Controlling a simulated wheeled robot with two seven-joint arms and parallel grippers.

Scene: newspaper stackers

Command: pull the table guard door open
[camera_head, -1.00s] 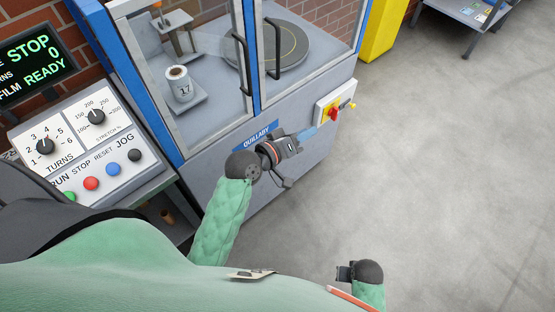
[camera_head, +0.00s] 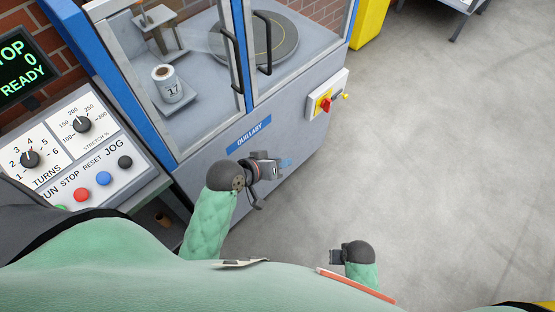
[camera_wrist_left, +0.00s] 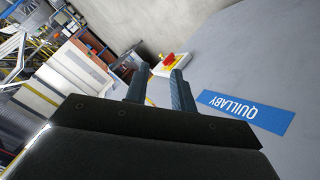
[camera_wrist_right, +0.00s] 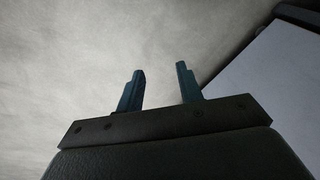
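The table guard is a pair of framed clear doors on the grey and blue machine, and both look shut. The left door has a black bar handle (camera_head: 232,60) and the right door has another black bar handle (camera_head: 264,44), side by side at the middle post. My left gripper (camera_head: 287,162) is below the doors, in front of the lower grey panel, apart from both handles. Its fingers stand apart and empty in the left wrist view (camera_wrist_left: 157,88). My right gripper (camera_head: 333,257) is low over the floor, its fingers apart and empty in the right wrist view (camera_wrist_right: 160,88).
A red and yellow switch (camera_head: 324,104) juts from the panel's right side. A control panel (camera_head: 70,150) stands at left. Open floor lies at right.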

